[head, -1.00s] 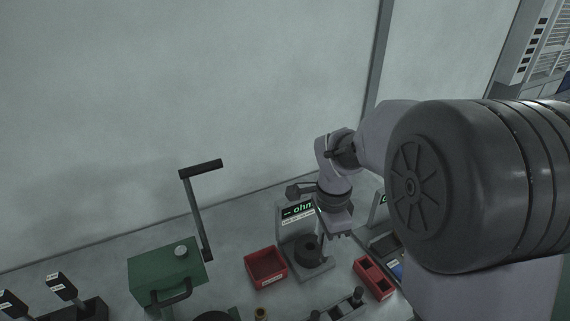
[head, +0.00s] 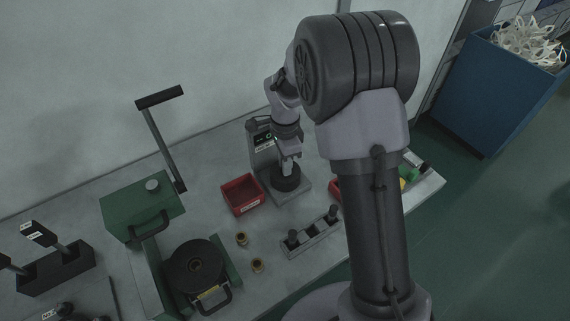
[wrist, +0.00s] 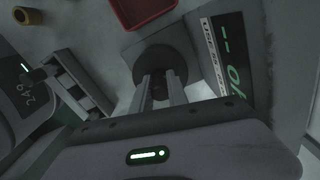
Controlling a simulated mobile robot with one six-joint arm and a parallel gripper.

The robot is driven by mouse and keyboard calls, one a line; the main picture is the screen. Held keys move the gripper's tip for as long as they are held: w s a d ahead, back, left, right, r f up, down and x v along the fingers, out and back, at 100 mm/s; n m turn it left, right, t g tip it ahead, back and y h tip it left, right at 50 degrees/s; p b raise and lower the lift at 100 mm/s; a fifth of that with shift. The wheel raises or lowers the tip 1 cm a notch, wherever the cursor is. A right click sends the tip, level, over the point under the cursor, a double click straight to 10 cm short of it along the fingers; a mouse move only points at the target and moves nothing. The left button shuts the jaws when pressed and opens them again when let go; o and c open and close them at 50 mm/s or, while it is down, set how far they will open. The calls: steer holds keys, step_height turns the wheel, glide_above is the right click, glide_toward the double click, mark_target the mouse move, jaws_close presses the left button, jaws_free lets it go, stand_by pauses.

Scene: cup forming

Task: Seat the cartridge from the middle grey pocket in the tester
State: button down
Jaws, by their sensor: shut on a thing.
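The tester (head: 262,150) stands at the back of the bench, with a lit green display and a dark round socket (head: 286,181) on its grey base. My gripper (head: 288,168) points down right over the socket. In the wrist view its two fingers (wrist: 160,92) are shut on a dark cartridge (wrist: 161,82), in line with the socket (wrist: 165,57). How deep the cartridge sits is hidden by the fingers. The grey rack (head: 313,236) holds a dark cartridge at each end; its middle pocket looks empty.
A red bin (head: 242,195) stands just left of the tester. Two brass rings (head: 241,239) lie left of the rack. A green press with a raised lever (head: 162,135) is farther left. A blue bin (head: 500,90) stands on the floor at right.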

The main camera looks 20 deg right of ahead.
steer(key=shift+f, duration=0.15)
steer(key=c, duration=1.3)
jaws_free()
steer(key=s+a+r+n+t+p, duration=0.1)
steer(key=s+r+n+p, duration=0.15)
steer(key=r, duration=0.85)
steer(key=s+r+n+t+p, duration=0.15)
steer(key=s+r, duration=0.25)
steer(key=r, duration=0.6)
steer(key=s+a+r+n+t+y, duration=0.1)
steer(key=s+n, duration=0.3)
steer(key=s, duration=0.5)
steer(key=s+a+r+n+t+y, duration=0.1)
steer(key=s+r+n, duration=0.3)
steer(key=s, duration=0.5)
steer(key=shift+s+a+r+n+t, duration=0.3)
steer(key=shift+a+t, duration=0.1)
steer(key=shift+t, duration=0.25)
